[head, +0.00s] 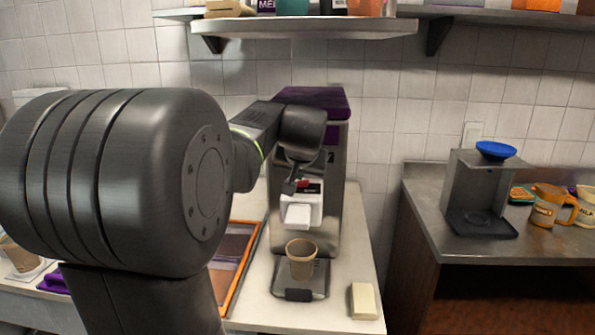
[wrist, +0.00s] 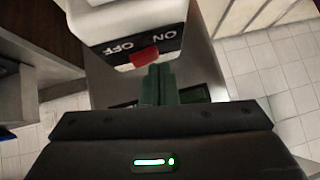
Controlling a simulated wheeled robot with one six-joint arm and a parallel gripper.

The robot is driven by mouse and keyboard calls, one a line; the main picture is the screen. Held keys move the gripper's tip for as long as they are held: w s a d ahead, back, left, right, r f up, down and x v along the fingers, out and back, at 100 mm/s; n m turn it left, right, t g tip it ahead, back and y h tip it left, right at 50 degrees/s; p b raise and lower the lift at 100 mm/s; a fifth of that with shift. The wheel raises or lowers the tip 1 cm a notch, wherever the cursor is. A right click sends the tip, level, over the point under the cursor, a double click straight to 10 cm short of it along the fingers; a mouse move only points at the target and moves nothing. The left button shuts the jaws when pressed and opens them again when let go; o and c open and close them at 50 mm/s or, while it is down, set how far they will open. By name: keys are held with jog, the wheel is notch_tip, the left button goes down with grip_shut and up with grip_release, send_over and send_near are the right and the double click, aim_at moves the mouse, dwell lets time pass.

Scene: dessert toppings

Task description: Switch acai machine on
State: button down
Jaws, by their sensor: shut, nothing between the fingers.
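The acai machine (head: 338,195) stands on the counter, a tall metal body with a purple top. In the wrist view its white switch housing (wrist: 88,22) carries a black ON/OFF label (wrist: 118,46) that appears upside down, with a red switch (wrist: 144,56) at the label's lower edge. My gripper (wrist: 158,72) is shut and empty, its fingertips right at the red switch; I cannot tell whether they touch it. In the head view my gripper (head: 290,186) is in front of the machine, just above the white dispenser part (head: 298,213). The switch's position is unclear.
A brown cup (head: 301,262) stands on the machine's drip tray (head: 318,285). A pale block (head: 363,301) lies to its right and an orange-edged tray (head: 254,245) to its left. A shelf (head: 310,27) hangs above. The right counter (head: 425,207) holds a metal stand (head: 476,185).

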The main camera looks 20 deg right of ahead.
jog(key=r, duration=0.2)
jog(key=a+r+p, duration=0.1)
jog(key=r, duration=0.1)
jog(key=s+a+r, duration=0.4)
jog(key=s+r, duration=0.1)
jog(key=r, duration=0.1)
jog(key=shift+a+r+b, duration=0.15)
jog(key=shift+a+b, duration=0.1)
jog(key=shift+b, duration=0.05)
jog(key=shift+d, duration=0.1)
jog(key=w+d+f, duration=0.1)
jog(key=f, duration=0.1)
jog(key=w+d+f, duration=0.1)
jog(key=w+f, duration=0.1)
jog(key=w+d+f, duration=0.1)
jog(key=d+f, duration=0.1)
jog(key=shift+w+p, duration=0.3)
jog(key=f, duration=0.1)
jog(key=f+b, duration=0.1)
jog(key=d+f, duration=0.1)
jog(key=shift+w+b, duration=0.3)
jog(key=shift+s+d+f+b, duration=0.15)
jog(key=shift+f+b, duration=0.15)
jog(key=shift+f, duration=0.15)
jog(key=shift+s+d+f+b, duration=0.15)
jog(key=shift+f+b, duration=0.1)
jog(key=shift+f, duration=0.15)
jog(key=shift+w, duration=0.1)
